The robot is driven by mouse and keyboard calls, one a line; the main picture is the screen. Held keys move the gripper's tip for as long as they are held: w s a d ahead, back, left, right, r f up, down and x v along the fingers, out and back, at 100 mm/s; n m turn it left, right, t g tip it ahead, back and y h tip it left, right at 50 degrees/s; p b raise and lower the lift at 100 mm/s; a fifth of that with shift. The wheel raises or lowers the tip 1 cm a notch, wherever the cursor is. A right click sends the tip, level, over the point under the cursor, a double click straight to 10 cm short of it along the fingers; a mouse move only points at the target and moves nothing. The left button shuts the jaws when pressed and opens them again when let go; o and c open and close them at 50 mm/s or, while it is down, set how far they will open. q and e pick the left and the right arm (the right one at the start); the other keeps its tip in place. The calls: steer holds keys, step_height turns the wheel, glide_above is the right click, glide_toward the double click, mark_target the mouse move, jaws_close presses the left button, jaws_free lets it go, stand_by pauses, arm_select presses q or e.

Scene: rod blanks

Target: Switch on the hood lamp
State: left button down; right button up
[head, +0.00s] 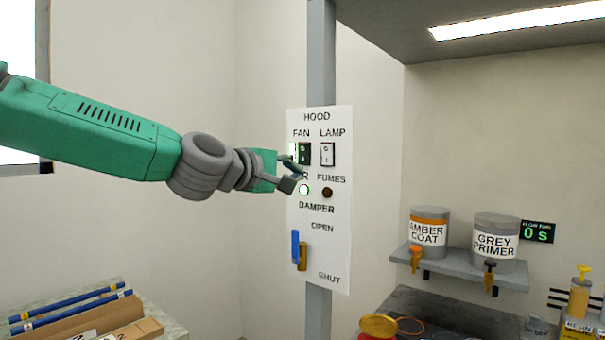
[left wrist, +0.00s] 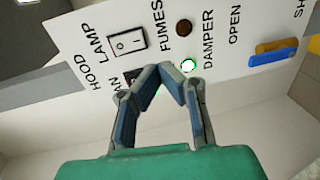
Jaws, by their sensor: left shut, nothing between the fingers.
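The hood control panel (head: 335,240) is a white plate on a grey post. Its white LAMP rocker switch (head: 327,154) is at the upper right and also shows in the left wrist view (left wrist: 127,42). The dark green FAN switch (head: 304,153) is beside it on the left, partly covered by my fingers in the left wrist view. My left gripper (head: 293,181) is shut and empty, with its fingertips (left wrist: 160,71) in front of the panel, below the FAN switch and left of the LAMP switch. I cannot tell whether they touch the panel. A strip light (head: 515,20) under the hood glows white.
A green indicator (head: 304,190) is lit; the FUMES indicator (head: 327,192) is dark. A blue damper lever (head: 295,247) sits lower on the panel. Paint pots (head: 428,226) stand on a shelf at right. Blue rods (head: 70,305) lie at lower left.

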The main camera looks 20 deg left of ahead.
arm_select(q)
steer(key=v, duration=0.6)
steer(key=shift+d+f+b, duration=0.25)
steer(key=shift+f+b, duration=0.1)
steer(key=shift+f, duration=0.1)
arm_select(e)
steer(key=shift+d+f, duration=0.15)
steer(key=shift+f, duration=0.35)
